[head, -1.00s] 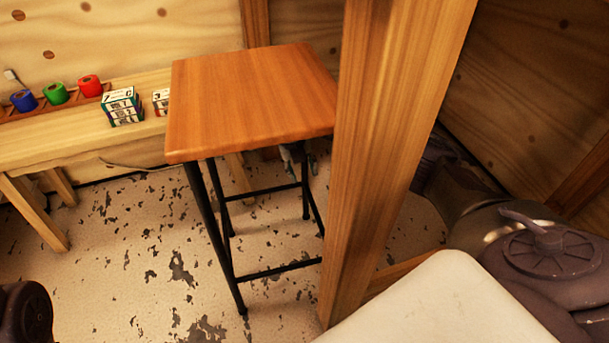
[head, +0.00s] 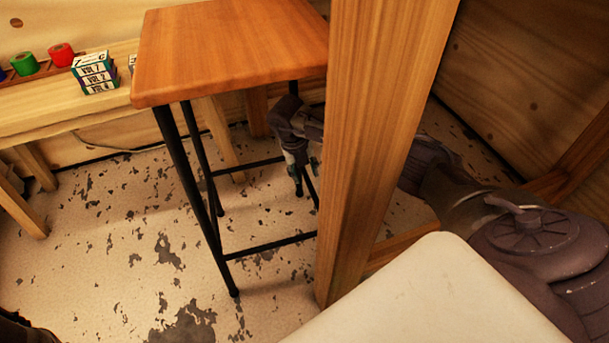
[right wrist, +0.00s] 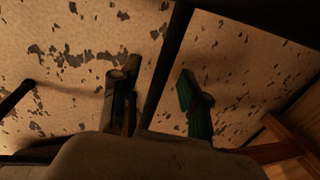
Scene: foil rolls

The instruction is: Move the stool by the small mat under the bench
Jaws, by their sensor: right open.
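The stool (head: 235,50) has a square orange-brown wooden seat and thin black metal legs, and stands upright on the floor. The bench (head: 40,108) of pale wood is left of it. My right gripper (head: 297,172) is low beside the stool's right-hand legs, under the seat, partly hidden by a wooden post. In the right wrist view my right gripper (right wrist: 158,95) is open, with a black bar of the stool (right wrist: 163,65) running between its fingers; I cannot tell whether they touch it. My left gripper does not show. No small mat shows.
The wooden post (head: 380,130) stands right of the stool, close to my right arm. Small labelled boxes (head: 95,73) and coloured rolls (head: 62,54) are on the bench. The flaking floor (head: 110,240) before the bench is clear.

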